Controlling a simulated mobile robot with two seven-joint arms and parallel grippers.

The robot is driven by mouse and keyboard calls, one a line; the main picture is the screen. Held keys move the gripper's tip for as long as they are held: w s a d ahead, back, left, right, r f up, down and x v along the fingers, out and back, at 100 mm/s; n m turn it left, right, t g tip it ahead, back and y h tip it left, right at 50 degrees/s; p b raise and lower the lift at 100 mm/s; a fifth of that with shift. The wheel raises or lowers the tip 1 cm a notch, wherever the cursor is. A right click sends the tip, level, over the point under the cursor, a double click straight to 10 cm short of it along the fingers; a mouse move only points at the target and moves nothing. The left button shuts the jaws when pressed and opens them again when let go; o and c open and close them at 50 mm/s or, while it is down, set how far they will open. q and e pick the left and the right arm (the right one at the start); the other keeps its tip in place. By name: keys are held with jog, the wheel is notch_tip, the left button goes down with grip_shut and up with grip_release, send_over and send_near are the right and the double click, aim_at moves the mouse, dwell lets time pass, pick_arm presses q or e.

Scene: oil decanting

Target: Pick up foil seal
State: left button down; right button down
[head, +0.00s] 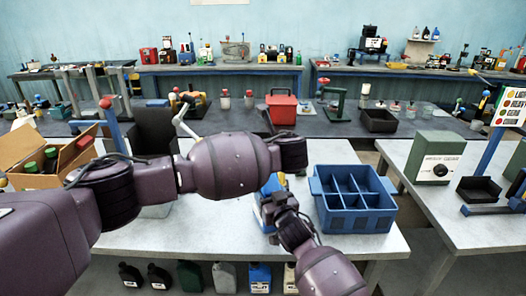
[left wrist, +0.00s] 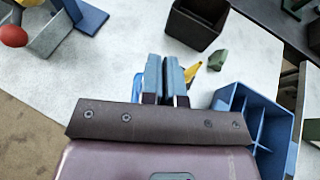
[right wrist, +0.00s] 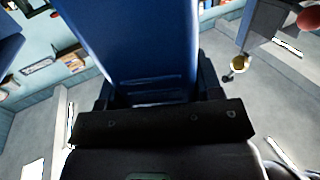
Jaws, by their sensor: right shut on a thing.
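I cannot make out a foil seal in any view. My right gripper (head: 275,203) is at the table's front, left of the blue divided crate (head: 352,205). It is shut on a blue object (right wrist: 135,45), which fills the middle of the right wrist view and hides much behind it. My left arm crosses the head view from the left, and its gripper is not clear there. In the left wrist view the left gripper's fingers (left wrist: 165,68) are close together with no object seen between them. A small yellow thing (left wrist: 192,72) and a green thing (left wrist: 218,59) lie just beyond.
A cardboard box (head: 50,165) with green-capped bottles stands at the left. A dark open bin (left wrist: 196,22) is ahead of the left gripper. A green box-shaped device (head: 434,158) and a black tray (head: 478,190) are on the right table. The white table between is partly clear.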

pick_arm(q)
jog(key=shift+f, duration=0.25)
notch_tip(320, 180, up, 18)
dwell(1.1)
jog(key=shift+r, duration=0.1)
pick_arm(e)
jog(key=shift+c, duration=1)
grip_release()
